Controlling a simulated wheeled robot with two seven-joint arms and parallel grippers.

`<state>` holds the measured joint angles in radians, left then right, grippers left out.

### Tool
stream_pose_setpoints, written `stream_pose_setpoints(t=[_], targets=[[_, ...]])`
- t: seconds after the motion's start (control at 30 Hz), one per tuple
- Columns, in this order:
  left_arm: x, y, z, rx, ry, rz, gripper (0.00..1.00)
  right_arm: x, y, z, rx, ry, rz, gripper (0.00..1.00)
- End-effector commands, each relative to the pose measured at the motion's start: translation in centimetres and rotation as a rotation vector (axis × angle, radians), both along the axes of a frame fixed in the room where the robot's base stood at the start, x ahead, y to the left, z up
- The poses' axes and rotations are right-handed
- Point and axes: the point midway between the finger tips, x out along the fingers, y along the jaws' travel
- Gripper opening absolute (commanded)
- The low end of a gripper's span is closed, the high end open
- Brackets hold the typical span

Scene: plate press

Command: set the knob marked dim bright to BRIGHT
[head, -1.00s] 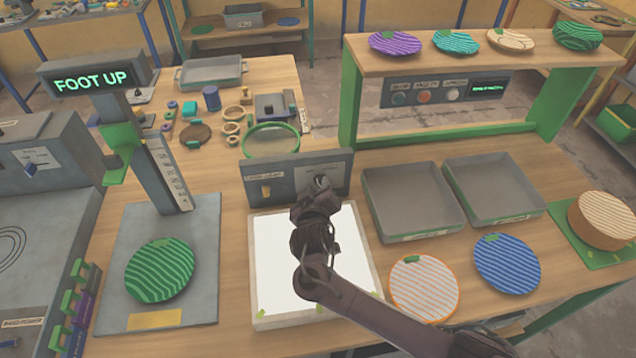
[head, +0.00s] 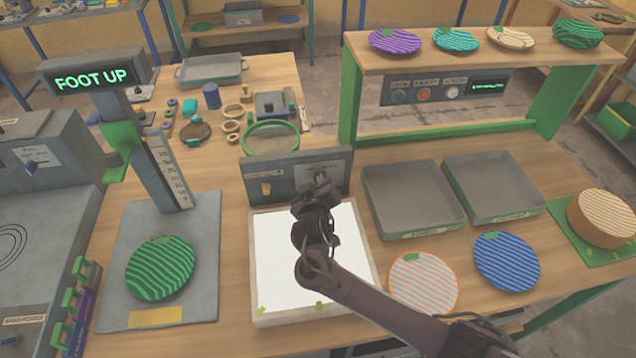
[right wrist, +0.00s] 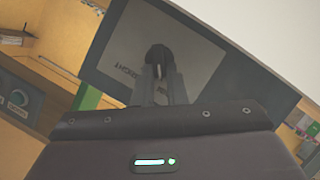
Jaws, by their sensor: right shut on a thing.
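The dark round knob (right wrist: 158,55) sits on a grey panel behind the white light table. In the right wrist view it is between my fingertips, with a pale line on it. My right gripper (right wrist: 160,84) is shut on the knob; in the head view the gripper (head: 321,184) reaches the right half of the panel (head: 294,183) and mostly hides the knob. A pale label (right wrist: 136,62) lies around the knob, but its lettering is too small and tilted to read surely. My left gripper is not in view.
A yellow switch (head: 266,188) is on the panel's left half. The white light table (head: 283,262) lies under my right arm. Two grey trays (head: 413,238) stand to the right, with striped plates (head: 424,284) in front. A green shelf frame (head: 349,100) rises behind.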

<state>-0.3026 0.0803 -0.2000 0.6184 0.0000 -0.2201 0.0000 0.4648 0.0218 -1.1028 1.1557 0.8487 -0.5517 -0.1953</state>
Motion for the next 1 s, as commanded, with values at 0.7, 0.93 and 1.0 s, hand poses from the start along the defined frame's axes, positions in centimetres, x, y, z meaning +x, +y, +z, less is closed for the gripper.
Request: stream_pose_setpoints(t=[0.7,0.93,1.0], targets=[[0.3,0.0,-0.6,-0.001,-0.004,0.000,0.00,0.2,-1.0,0.2,0.415,0.083,-0.005,0.00],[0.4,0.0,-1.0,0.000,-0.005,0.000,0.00,0.3,-1.4,0.2,0.630,0.124,-0.004,0.00],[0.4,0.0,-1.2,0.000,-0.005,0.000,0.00,0.4,-1.5,0.1,0.695,0.138,-0.006,0.00]])
